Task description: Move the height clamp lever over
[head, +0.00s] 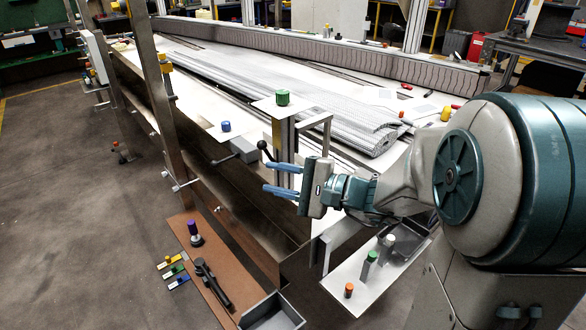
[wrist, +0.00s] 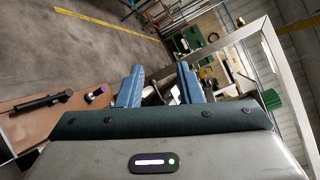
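My gripper (head: 266,177) reaches in from the right, its two blue fingers pointing left and spread apart. In the wrist view the gripper (wrist: 161,76) also shows a gap between the fingers, with small dark and pale parts seen beyond it. A black ball-ended lever (head: 262,146) stands just above the upper finger, by the upright post; its lower part is hidden near the finger. A second thin lever (head: 222,159) with a dark knob sticks out left from a grey block (head: 241,149). I cannot tell which is the height clamp lever. I see no clear contact.
The conveyor frame's post (head: 284,139) stands right behind the gripper, with a green knob (head: 283,97) on its top plate. A blue knob (head: 225,126) sits on a plate to the left. Below are a brown board (head: 213,268) and a grey bin (head: 272,316).

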